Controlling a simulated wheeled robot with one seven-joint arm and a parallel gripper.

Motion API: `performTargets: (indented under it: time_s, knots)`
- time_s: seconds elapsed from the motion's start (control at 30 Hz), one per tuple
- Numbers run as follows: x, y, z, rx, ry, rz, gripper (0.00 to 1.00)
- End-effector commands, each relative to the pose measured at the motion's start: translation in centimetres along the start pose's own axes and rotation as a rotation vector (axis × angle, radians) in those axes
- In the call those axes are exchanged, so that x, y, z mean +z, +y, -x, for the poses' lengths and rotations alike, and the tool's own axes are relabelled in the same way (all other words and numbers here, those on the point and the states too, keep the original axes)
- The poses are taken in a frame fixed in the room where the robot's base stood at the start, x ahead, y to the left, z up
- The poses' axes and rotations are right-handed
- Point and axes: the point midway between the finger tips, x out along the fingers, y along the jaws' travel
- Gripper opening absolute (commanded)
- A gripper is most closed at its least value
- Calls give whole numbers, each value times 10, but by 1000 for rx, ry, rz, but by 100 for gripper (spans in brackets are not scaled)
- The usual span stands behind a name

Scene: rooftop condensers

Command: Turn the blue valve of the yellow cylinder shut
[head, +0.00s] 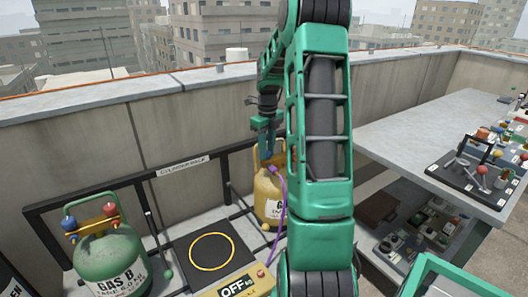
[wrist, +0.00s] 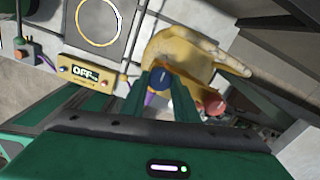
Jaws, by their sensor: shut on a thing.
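The yellow cylinder (head: 270,192) stands in the rack behind my green arm, which hides its right part in the head view. It also shows in the wrist view (wrist: 178,45). Its blue valve (wrist: 162,79) sits between my gripper's fingers in the wrist view. My gripper (wrist: 165,85) points at the cylinder's top and is shut on the blue valve. In the head view my gripper (head: 265,145) is at the cylinder's top. A red valve (wrist: 213,105) is just right of the fingers. A purple hose (head: 278,200) runs down from the cylinder's top.
A green cylinder (head: 110,262) with a blue and a red valve stands at left. A dark pad with a yellow ring (head: 180,252) lies between the cylinders. A yellow box reading OFF (head: 237,287) is in front. A grey table (head: 405,140) with small items is at right.

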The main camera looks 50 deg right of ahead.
Motion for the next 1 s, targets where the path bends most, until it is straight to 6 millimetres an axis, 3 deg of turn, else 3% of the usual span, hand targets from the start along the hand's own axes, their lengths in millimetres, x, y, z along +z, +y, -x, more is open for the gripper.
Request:
performTargets:
  time_s: [0.2, 0.23, 0.3, 0.67, 1.0]
  knots:
    - [-4, -5, -2, -4, 5, -14, 5]
    - [-4, -5, -2, -4, 5, -14, 30]
    - [-4, -5, -2, -3, 4, -12, 46]
    - [-1, -2, 2, -2, 1, -4, 46]
    - [0, -2, 56, -4, -1, -5, 46]
